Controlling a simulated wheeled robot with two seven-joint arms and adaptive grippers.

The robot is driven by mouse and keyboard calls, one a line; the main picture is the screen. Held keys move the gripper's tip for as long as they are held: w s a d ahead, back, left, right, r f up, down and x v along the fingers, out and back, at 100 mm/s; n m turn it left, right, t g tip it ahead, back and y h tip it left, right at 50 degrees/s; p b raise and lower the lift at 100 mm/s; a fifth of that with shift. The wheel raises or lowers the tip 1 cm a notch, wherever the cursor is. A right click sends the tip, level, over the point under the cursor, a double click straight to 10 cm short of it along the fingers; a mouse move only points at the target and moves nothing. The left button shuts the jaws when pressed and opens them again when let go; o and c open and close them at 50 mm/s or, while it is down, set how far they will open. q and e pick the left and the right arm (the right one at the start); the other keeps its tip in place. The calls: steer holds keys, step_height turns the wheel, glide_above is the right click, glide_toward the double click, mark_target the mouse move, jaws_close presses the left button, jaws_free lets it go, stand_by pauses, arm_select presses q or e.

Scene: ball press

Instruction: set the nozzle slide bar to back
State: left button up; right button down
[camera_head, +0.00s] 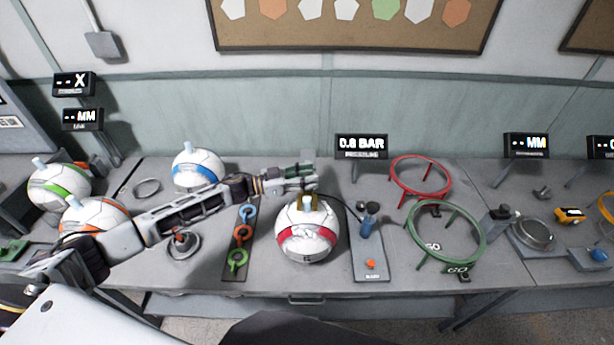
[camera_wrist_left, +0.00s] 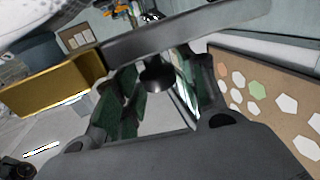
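My left gripper (camera_head: 306,177) reaches in from the left over the table, just behind and above the red-banded white ball (camera_head: 308,238). Its green-padded fingers look parted in the left wrist view (camera_wrist_left: 155,98), with a dark rounded knob (camera_wrist_left: 155,78) showing between them. I cannot tell whether they touch it. A small brass block (camera_head: 311,201) shows at the top of the ball, in front of the fingers. A larger brass-coloured bar (camera_wrist_left: 45,86) shows at the left of the wrist view. I cannot make out for certain which part is the nozzle slide bar. My right gripper is not in view.
A stand with a blue-bodied pump (camera_head: 366,224) and an orange button (camera_head: 370,264) is right of the ball. A plate with coloured rings (camera_head: 240,238) is left of it. A display (camera_head: 361,146) reads 0.8 BAR. Red (camera_head: 420,180) and green hoops (camera_head: 445,232) stand farther right.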

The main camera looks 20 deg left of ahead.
arm_select(q)
jaws_close()
steer(key=shift+w, duration=0.1)
steer(key=shift+w+a, duration=0.15)
steer(key=shift+w, duration=0.4)
steer(key=shift+w+a+b, duration=0.2)
steer(key=shift+w+b, duration=0.05)
steer(key=shift+w, duration=0.45)
steer(key=shift+w+a+b, duration=0.2)
steer(key=shift+w, duration=0.5)
steer(key=shift+w+a+b, duration=0.25)
steer(key=shift+w+b, duration=0.05)
steer(key=shift+w, duration=0.6)
steer(key=shift+w+a+b, duration=0.3)
steer(key=shift+w, duration=0.6)
steer(key=shift+w+a+b, duration=0.25)
steer(key=shift+w+b, duration=0.05)
steer(key=shift+w, duration=0.8)
steer(key=shift+a+r, duration=0.1)
steer(key=shift+a, duration=0.05)
